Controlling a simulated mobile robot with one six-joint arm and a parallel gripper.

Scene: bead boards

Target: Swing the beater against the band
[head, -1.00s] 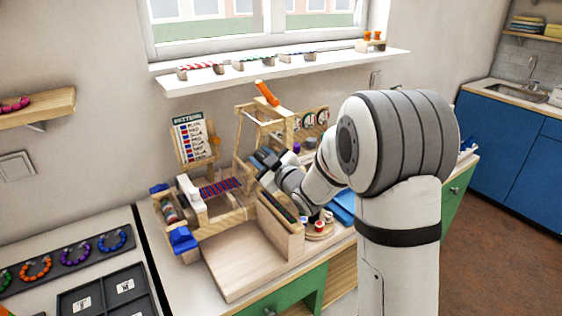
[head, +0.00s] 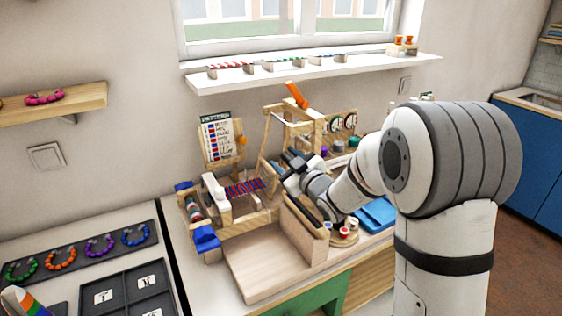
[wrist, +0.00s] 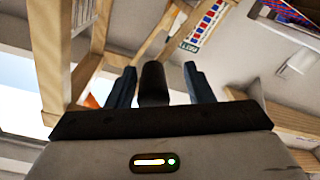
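The band (head: 245,187), woven in red and blue, is stretched across a small wooden loom (head: 238,222). The beater (head: 266,142) seems to be the slanted wooden frame hanging from the loom's upright, just right of the band. My gripper (head: 291,160) is beside the beater's lower part, right of the band. In the wrist view, my gripper (wrist: 160,85) has its fingers apart, with a dark round handle (wrist: 152,84) between them. A gap shows on the handle's right side. The beater's lower end is partly hidden by my gripper.
A pattern card (head: 217,138) stands behind the loom. An orange lever (head: 296,95) tops the upright. A wooden tray (head: 268,262) lies in front. A window shelf (head: 310,70) is above.

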